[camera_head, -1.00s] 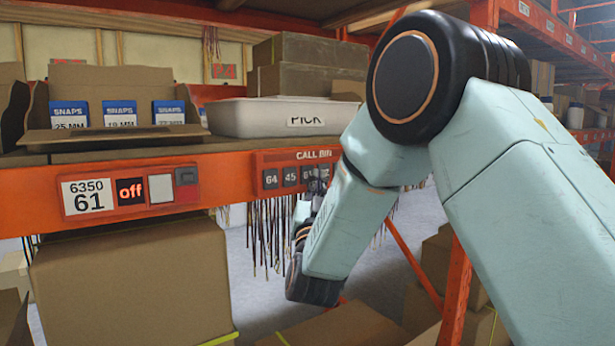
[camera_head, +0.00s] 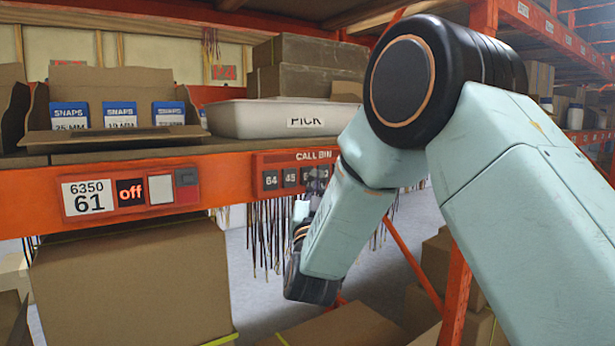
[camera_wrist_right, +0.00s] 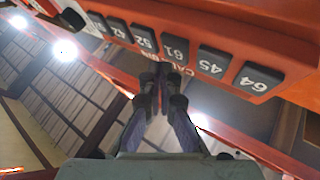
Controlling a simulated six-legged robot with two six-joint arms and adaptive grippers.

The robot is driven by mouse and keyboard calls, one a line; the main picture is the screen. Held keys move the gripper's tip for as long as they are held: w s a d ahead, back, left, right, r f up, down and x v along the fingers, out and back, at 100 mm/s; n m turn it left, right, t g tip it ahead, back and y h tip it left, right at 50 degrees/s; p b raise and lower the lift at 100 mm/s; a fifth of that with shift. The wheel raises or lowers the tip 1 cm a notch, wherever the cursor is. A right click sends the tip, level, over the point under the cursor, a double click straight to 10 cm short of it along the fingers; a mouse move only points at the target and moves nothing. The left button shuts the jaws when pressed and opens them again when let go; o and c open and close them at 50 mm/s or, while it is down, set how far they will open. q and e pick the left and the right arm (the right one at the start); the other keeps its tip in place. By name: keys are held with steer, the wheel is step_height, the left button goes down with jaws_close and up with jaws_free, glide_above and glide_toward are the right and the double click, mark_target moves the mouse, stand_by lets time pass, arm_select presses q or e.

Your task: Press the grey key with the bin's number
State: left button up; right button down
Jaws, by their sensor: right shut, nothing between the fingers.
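The red CALL BIN panel (camera_head: 262,160) carries a row of dark grey keys. In the head view keys 64 (camera_head: 270,180) and 45 (camera_head: 289,178) are readable; my right gripper (camera_head: 317,183) partly covers those beyond. In the right wrist view the 61 key (camera_wrist_right: 175,49) sits between 45 (camera_wrist_right: 213,62) and 52 (camera_wrist_right: 145,39). My right gripper (camera_wrist_right: 162,82) is shut and empty, its fingertips close to the 61 key. I cannot tell whether they touch it. My left gripper is not in view.
Beside the label are a dark display (camera_head: 131,192) reading "off", a pale square (camera_head: 161,189) and a small grey button (camera_head: 186,178). A white PICK tray (camera_head: 240,119) and a box of SNAPS packs (camera_head: 45,139) stand on the shelf above. Thin strands (camera_head: 265,235) hang below the panel.

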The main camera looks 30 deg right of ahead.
steer(key=shift+d, duration=0.15)
steer(key=shift+w, duration=0.1)
stand_by(0.3)
steer(key=shift+w, duration=0.35)
steer(key=shift+w+a, duration=0.2)
steer(key=shift+w, duration=0.2)
stand_by(0.8)
steer(key=shift+s, duration=0.1)
steer(key=shift+s+d, duration=0.15)
steer(key=shift+s, duration=0.6)
steer(key=shift+s+d+b, duration=0.15)
steer(key=shift+s+b, duration=0.2)
steer(key=shift+s, duration=2.1)
